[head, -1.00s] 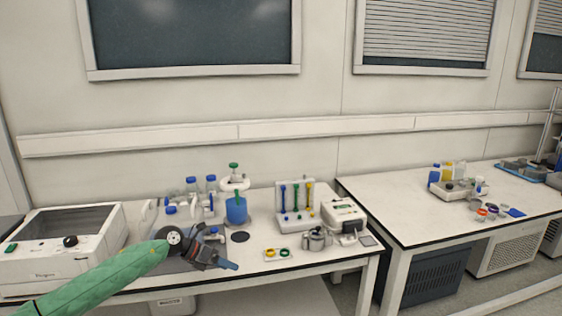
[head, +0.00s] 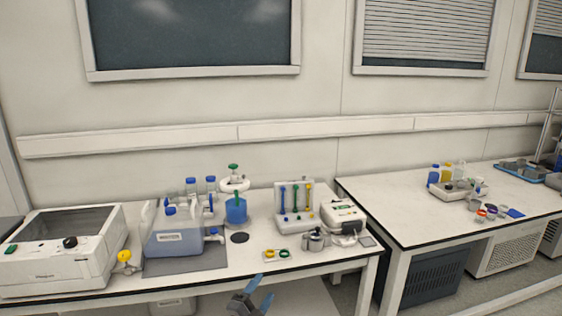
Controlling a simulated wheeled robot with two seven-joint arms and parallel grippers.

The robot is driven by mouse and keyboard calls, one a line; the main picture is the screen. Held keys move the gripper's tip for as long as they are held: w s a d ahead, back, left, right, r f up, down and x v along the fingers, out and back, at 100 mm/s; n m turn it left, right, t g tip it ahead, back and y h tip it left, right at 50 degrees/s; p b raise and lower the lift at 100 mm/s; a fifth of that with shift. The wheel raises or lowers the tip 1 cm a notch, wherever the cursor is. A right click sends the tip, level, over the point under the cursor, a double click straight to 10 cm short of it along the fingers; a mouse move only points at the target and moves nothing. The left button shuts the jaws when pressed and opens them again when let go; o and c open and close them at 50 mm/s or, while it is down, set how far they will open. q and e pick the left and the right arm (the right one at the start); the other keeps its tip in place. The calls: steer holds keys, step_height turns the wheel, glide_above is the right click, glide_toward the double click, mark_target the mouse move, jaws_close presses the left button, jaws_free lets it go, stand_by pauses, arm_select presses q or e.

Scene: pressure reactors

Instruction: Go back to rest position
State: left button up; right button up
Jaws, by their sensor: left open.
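My left gripper (head: 252,289) shows at the bottom of the head view, in front of and below the table's front edge. Its jaws are open and I see nothing between them. Most of the left arm is out of view. My right gripper is not in view. On the left table (head: 310,264) stand a blue reactor vessel with a white top and green knob (head: 236,207), a rack with blue, green and yellow columns (head: 297,208), and a small metal pot (head: 315,240).
Yellow and green rings (head: 277,254) lie near the front edge. A second table (head: 420,215) at right holds bottles and small items. A gap separates the tables.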

arm_select(q)
steer(key=s+a+f+n+g+y, duration=0.3)
steer(key=s+a+f+n+y, duration=0.1)
steer(key=s+f+n, duration=0.3)
steer(key=s+a+f+n+g+y, duration=0.3)
steer(key=s+f+n+y, duration=0.3)
steer(key=s, duration=0.3)
steer(key=s+f+n+g+h, duration=0.1)
steer(key=s+f+n+g, duration=0.1)
steer(key=s, duration=1)
steer(key=s+a+f+n+g+h, duration=0.1)
steer(key=s+f+g, duration=0.4)
steer(key=s, duration=0.7)
steer(key=shift+s+a+n+g, duration=0.25)
steer(key=shift+n+g, duration=0.25)
steer(key=shift+g, duration=0.7)
